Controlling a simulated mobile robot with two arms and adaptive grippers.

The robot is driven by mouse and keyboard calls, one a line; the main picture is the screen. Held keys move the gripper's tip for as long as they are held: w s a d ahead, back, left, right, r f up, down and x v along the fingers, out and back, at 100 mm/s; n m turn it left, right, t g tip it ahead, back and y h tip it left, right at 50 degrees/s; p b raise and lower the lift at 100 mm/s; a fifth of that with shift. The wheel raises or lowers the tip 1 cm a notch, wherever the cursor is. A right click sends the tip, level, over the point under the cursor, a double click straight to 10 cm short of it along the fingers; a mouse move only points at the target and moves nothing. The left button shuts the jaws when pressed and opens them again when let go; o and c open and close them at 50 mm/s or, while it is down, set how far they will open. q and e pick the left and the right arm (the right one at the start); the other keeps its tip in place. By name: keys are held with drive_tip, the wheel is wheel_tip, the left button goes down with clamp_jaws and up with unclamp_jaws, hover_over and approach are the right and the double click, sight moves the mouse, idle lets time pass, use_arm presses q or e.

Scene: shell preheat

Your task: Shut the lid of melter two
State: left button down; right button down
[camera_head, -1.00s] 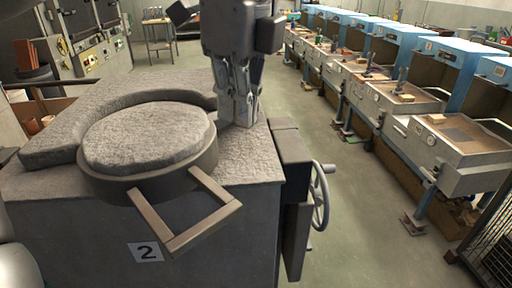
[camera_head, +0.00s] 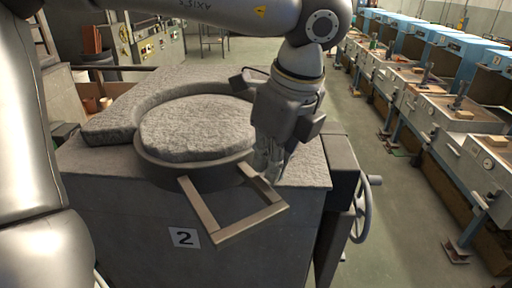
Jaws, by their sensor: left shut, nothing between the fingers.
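Melter two (camera_head: 130,225) is a grey block with a "2" plate on its front. Its round lid (camera_head: 195,128), with a rough grey top and dark rim, lies flat over the top, inside a curved raised collar (camera_head: 110,120). I cannot tell whether it is fully seated. A U-shaped bar handle (camera_head: 222,232) sticks out from the lid's front. My left gripper (camera_head: 267,170) is shut and empty, pointing down at the lid's right front edge, by the inner end of the handle's right bar. I cannot tell whether it touches. My right gripper is not in view.
A handwheel (camera_head: 363,208) is on the melter's right side. Open floor (camera_head: 405,225) lies between it and a row of blue and grey stations (camera_head: 450,125). Cabinets (camera_head: 150,45) stand behind at the left. My left arm crosses the top and left of the view.

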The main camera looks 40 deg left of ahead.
sight(250, 138)
use_arm(q)
drive_tip(key=a, duration=0.1)
drive_tip(key=a+p, duration=0.1)
drive_tip(key=a, duration=0.1)
drive_tip(key=shift+w, duration=0.25)
